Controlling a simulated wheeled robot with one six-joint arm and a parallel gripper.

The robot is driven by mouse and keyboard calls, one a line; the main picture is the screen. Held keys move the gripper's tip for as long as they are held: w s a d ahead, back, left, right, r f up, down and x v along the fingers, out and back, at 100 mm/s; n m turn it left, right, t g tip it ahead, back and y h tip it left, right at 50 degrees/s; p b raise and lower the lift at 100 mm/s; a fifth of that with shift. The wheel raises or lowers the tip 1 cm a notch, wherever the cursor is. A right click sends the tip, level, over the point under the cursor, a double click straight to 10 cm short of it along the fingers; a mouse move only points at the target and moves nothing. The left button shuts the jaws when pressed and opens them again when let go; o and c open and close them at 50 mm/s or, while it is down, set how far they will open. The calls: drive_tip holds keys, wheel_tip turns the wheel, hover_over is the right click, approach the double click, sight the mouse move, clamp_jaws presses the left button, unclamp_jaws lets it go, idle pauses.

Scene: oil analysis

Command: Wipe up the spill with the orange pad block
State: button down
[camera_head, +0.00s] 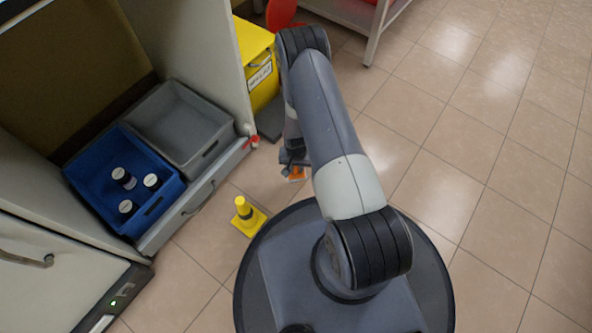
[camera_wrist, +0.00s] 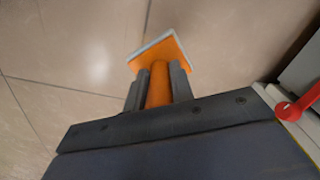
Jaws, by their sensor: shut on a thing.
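The orange pad block (camera_wrist: 174,52) shows in the wrist view, with an orange handle and a flat head edged in pale grey. My gripper (camera_wrist: 159,84) is shut on its handle, one dark finger on each side. In the head view my gripper (camera_head: 291,160) is low in front of the cabinet, and a small bit of the orange pad block (camera_head: 297,174) shows beside my arm. Tiled floor lies beyond the pad in the wrist view; I cannot tell whether the pad touches it. I cannot make out the spill in either view.
An open drawer (camera_head: 190,204) holds a blue crate (camera_head: 155,208) with several bottles and an empty grey crate (camera_head: 207,158). A yellow bin (camera_head: 262,88) stands behind. Floor at right is clear.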

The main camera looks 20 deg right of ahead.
drive_tip(key=shift+r+p, duration=0.45)
drive_tip(key=shift+r, duration=0.85)
